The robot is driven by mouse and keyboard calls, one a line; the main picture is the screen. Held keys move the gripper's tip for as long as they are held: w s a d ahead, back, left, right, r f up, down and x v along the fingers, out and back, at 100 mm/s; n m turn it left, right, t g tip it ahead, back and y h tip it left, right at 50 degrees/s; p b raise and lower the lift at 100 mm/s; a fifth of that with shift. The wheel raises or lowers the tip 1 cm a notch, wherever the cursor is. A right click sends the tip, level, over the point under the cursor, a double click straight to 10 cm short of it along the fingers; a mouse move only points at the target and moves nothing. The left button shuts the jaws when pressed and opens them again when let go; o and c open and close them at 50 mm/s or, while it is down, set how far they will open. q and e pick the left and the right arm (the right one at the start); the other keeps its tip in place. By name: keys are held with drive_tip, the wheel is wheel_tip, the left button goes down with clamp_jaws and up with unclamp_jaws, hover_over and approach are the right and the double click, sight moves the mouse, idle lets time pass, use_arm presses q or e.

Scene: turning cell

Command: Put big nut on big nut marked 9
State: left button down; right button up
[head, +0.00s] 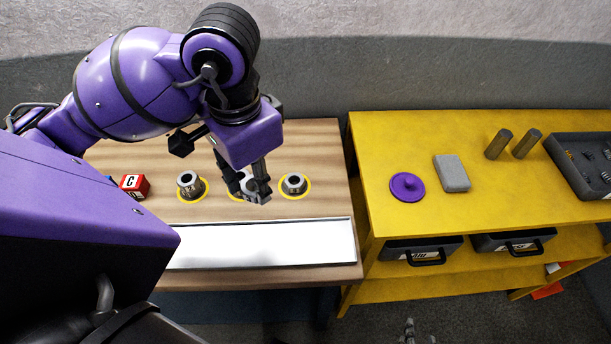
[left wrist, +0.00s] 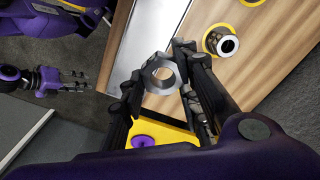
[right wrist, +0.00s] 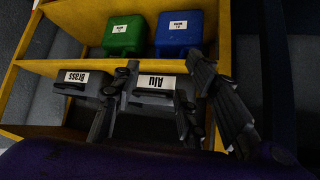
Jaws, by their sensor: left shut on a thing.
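My left gripper (head: 256,191) is shut on a grey big nut (left wrist: 160,73), whose hole shows clearly between the fingertips in the left wrist view. In the head view this gripper hangs over the middle yellow ring and mostly hides it. A grey nut (head: 294,183) stands on the right yellow ring, and a taller-looking one (head: 188,183) stands on the left ring. Their marks are too small to read. A standing nut (left wrist: 222,42) on a ring also shows in the left wrist view, apart from the held nut. My right gripper (right wrist: 165,85) is open and empty, before the drawers.
A white tray (head: 270,244) lies along the wooden table's front. A red block marked C (head: 134,186) is at left. The yellow bench (head: 430,210) holds a purple lid (head: 407,186), a grey block (head: 452,173), two cylinders and a dark tray (head: 585,160). Drawers (head: 424,249) are below.

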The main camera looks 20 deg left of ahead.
use_arm(q)
drive_tip(key=w+f+b, duration=0.3)
drive_tip(key=w+b, duration=0.1)
drive_tip(key=b, duration=0.6)
approach(295, 180)
drive_tip(key=shift+s+f, duration=0.55)
drive_tip(key=shift+s, duration=0.25)
drive_tip(key=shift+w+f, duration=0.25)
drive_tip(key=shift+f, duration=0.05)
drive_tip(key=shift+w+f, duration=0.15)
drive_tip(key=shift+f, duration=0.1)
drive_tip(key=shift+w+f, duration=0.2)
drive_tip(key=shift+f, duration=0.8)
drive_tip(key=shift+w+f, duration=0.15)
drive_tip(key=shift+f, duration=0.8)
use_arm(e)
drive_tip(key=s+d+f+g, duration=0.1)
drive_tip(key=s+f, duration=0.4)
drive_tip(key=f, duration=0.5)
drive_tip(key=shift+d+f, duration=0.3)
drive_tip(key=shift+f, duration=0.1)
drive_tip(key=shift+w, duration=0.1)
